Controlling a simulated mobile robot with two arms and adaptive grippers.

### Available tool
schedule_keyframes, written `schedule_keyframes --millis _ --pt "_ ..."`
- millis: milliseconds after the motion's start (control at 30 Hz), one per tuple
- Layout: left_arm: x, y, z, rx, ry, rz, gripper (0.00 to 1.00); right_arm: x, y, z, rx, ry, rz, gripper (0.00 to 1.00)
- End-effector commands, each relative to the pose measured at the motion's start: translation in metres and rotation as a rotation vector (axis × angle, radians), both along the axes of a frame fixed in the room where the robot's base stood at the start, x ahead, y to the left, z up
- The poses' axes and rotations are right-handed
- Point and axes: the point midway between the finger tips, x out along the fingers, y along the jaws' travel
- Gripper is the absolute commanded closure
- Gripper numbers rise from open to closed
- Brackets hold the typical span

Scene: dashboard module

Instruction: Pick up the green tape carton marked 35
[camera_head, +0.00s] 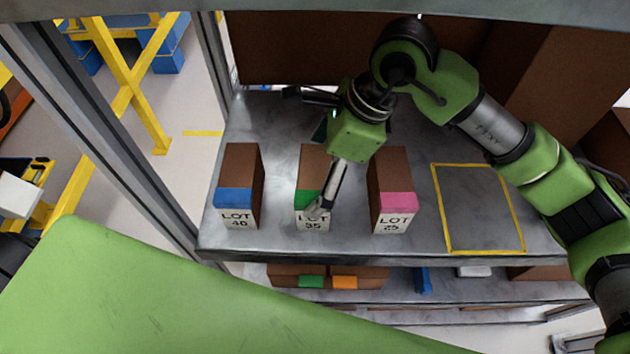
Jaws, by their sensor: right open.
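The green tape carton marked LOT 35 (311,175) stands on the grey shelf (275,120), between two other cartons. It is brown with a green band and a white label facing front. My right gripper (318,210) reaches down over it, and a finger crosses its right side and part of the label. The gripper is open; I cannot tell whether it touches the carton. The rest of the gripper's jaw is hard to make out. My left gripper is not in view.
A blue tape carton LOT 40 (237,188) stands to the left and a pink tape carton LOT 25 (391,190) to the right. A yellow outlined square (478,210) on the right is empty. Large brown boxes (300,45) stand behind.

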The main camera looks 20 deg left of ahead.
Motion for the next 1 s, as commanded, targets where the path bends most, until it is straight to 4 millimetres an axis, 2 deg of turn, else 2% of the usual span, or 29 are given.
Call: schedule_keyframes --millis 167,333,500,767,900,933,1000 --pt "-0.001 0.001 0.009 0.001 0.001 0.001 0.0 -0.002 0.004 -0.009 0.0 0.003 0.0 0.0" --pt "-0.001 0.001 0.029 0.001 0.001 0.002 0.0 -0.006 0.011 -0.029 0.0 0.007 0.0 0.0" --pt "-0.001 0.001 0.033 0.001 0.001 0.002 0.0 -0.006 0.018 -0.049 0.001 0.003 0.0 0.0" --pt "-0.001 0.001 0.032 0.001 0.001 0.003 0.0 -0.006 0.019 -0.053 0.002 0.0 0.0 0.0" --pt "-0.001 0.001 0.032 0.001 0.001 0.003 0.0 -0.006 0.019 -0.053 0.002 0.0 0.0 0.36" --pt "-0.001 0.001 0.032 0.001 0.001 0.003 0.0 -0.006 0.019 -0.053 0.001 0.0 0.0 0.41" --pt "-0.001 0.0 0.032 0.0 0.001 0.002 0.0 -0.006 0.019 -0.053 0.001 0.001 0.0 0.41"
